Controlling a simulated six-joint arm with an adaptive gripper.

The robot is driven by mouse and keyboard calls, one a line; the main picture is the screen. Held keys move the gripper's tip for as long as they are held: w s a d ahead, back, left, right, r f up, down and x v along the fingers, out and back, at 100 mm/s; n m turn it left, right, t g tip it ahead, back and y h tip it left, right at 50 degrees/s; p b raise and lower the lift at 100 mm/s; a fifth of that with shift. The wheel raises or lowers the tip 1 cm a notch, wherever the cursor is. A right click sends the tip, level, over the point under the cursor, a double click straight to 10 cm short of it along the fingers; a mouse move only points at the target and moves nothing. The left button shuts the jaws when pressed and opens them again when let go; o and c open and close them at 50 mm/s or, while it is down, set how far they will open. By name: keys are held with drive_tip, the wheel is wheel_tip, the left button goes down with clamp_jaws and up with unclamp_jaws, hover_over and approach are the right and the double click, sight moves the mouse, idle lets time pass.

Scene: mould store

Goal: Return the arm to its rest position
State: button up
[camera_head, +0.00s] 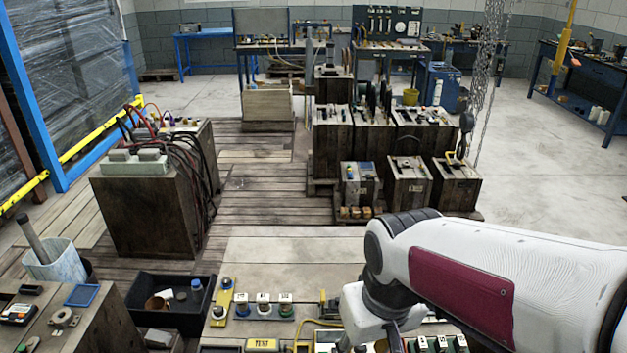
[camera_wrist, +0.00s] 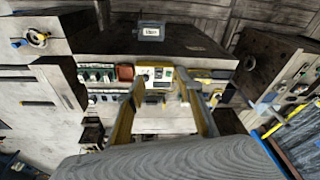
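My arm reaches in from the right of the head view, white with a dark red panel. Its wrist bends down at the bottom edge, and my gripper is mostly cut off or hidden there. In the wrist view my gripper (camera_wrist: 160,82) shows two yellowish fingers spread apart. I see nothing held between them. Beyond the fingertips is a light control panel (camera_wrist: 155,73) on a bench top with rows of small switches. I cannot tell whether the fingertips touch it.
A black bin (camera_head: 168,318) stands left of the bench panels, with a grey cup (camera_head: 57,262) farther left. A wooden block with cables (camera_head: 150,215) stands mid-left. Dark wooden blocks (camera_head: 333,145) stand beyond my arm. A hook on chains (camera_head: 466,122) hangs at right. Open floor (camera_head: 550,160) lies right.

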drive_tip(key=s+d+r+m+t, duration=0.3)
drive_tip(key=s+d+r, duration=0.3)
drive_tip(key=s+d, duration=0.3)
drive_tip(key=shift+s+t+h, duration=0.15)
drive_tip(key=shift+t+h, duration=0.25)
drive_tip(key=shift+f, duration=0.15)
idle(3.1)
